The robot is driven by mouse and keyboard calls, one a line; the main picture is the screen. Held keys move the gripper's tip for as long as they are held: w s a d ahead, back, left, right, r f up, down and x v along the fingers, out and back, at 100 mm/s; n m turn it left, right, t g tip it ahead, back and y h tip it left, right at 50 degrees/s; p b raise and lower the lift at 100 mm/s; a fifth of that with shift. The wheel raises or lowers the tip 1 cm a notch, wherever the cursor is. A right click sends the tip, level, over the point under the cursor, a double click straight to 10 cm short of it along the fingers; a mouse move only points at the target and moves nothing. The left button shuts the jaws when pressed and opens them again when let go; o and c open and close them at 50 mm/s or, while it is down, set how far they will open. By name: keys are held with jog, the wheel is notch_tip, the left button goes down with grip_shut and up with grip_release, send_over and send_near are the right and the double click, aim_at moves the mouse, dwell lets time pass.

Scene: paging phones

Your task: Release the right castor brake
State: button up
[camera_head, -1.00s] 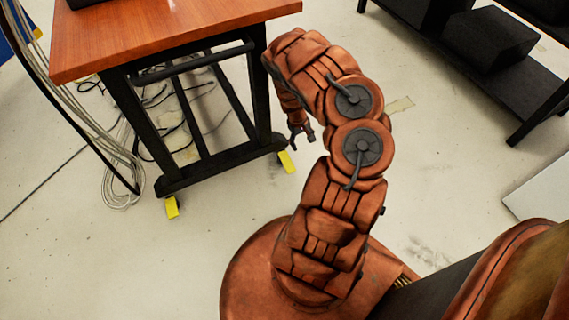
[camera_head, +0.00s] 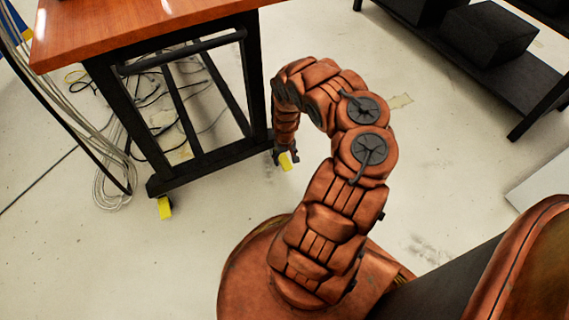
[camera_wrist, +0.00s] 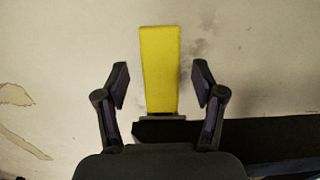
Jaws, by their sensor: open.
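The right castor brake is a yellow pedal (camera_head: 286,162) low at the right foot of the black table frame (camera_head: 215,153). In the wrist view the yellow pedal (camera_wrist: 160,70) stands between the two fingers, with a gap on each side. My gripper (camera_head: 285,154) is down at floor level at this pedal, and its fingers (camera_wrist: 160,84) are open and hold nothing. The left castor brake (camera_head: 164,207) is a matching yellow pedal at the other end of the foot. The castor wheels are hidden.
The wooden tabletop (camera_head: 150,25) overhangs the frame to the left of my arm. Loose cables (camera_head: 112,180) hang and lie on the floor at the left. A black shelf (camera_head: 475,70) stands at the upper right. The floor between is clear.

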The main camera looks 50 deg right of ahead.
jog(key=shift+f+b, duration=0.4)
jog(key=shift+f, duration=0.5)
jog(key=shift+c, duration=0.3)
grip_shut()
